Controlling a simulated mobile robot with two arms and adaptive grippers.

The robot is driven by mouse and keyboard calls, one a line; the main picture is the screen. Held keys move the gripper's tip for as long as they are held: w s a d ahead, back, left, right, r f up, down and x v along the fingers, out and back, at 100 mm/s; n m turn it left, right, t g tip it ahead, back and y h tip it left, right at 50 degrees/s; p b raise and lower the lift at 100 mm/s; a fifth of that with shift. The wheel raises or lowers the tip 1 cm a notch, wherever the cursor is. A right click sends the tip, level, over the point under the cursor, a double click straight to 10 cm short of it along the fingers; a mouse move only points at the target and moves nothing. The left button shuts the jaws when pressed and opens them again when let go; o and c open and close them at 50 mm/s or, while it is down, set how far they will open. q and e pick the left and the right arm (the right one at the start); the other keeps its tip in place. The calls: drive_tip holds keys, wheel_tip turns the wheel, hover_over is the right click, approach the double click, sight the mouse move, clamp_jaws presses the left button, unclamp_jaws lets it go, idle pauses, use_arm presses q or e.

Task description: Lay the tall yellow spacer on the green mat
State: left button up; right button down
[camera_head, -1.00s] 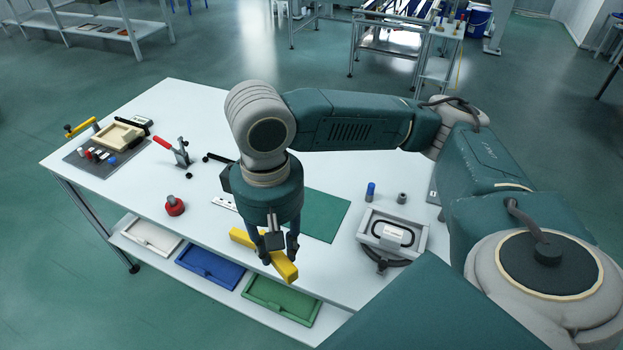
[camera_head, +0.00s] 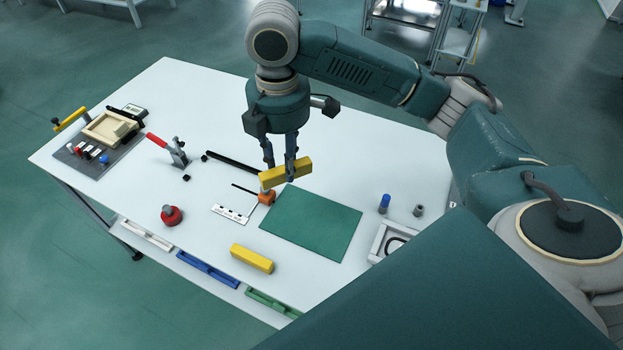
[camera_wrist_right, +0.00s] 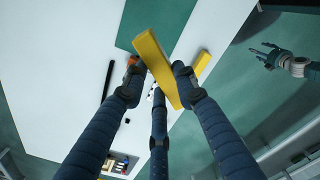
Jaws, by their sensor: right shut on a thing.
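My right gripper (camera_head: 279,172) is shut on a yellow spacer (camera_head: 293,173), holding it above the table by the mat's far left corner. In the right wrist view the same spacer (camera_wrist_right: 156,62) lies between the right gripper's fingers (camera_wrist_right: 158,75). The green mat (camera_head: 312,225) lies flat and bare; part shows in the wrist view (camera_wrist_right: 140,22). A second yellow spacer (camera_head: 252,258) lies on the table near the front edge, left of the mat. My left gripper (camera_wrist_right: 267,54) shows small at the right of the wrist view, with its fingers apart.
An orange-handled tool (camera_head: 267,198) and a white strip (camera_head: 232,214) lie left of the mat. A red knob (camera_head: 171,215) stands farther left. A blue-topped cylinder (camera_head: 384,204), a grey cylinder (camera_head: 419,210) and a light tray (camera_head: 377,243) are on the right.

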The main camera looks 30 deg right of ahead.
drive_tip(key=w+d+n, duration=0.2)
drive_tip(key=w+n, duration=0.1)
drive_tip(key=n, duration=0.2)
drive_tip(key=n+p, duration=0.3)
hover_over(292, 212)
wheel_tip(292, 212, down, 14)
drive_tip(key=f, duration=0.1)
wheel_tip(292, 212, down, 4)
drive_tip(key=shift+f+p, duration=0.15)
drive_tip(key=shift+p, duration=0.3)
drive_tip(key=shift+f, duration=0.25)
drive_tip(key=shift+f, duration=0.15)
drive_tip(key=c, duration=1.4)
unclamp_jaws()
drive_tip(key=shift+o, duration=0.2)
wheel_tip(292, 212, up, 12)
drive_tip(key=b, duration=0.1)
drive_tip(key=shift+r+b, duration=0.2)
drive_tip(key=shift+b, duration=0.15)
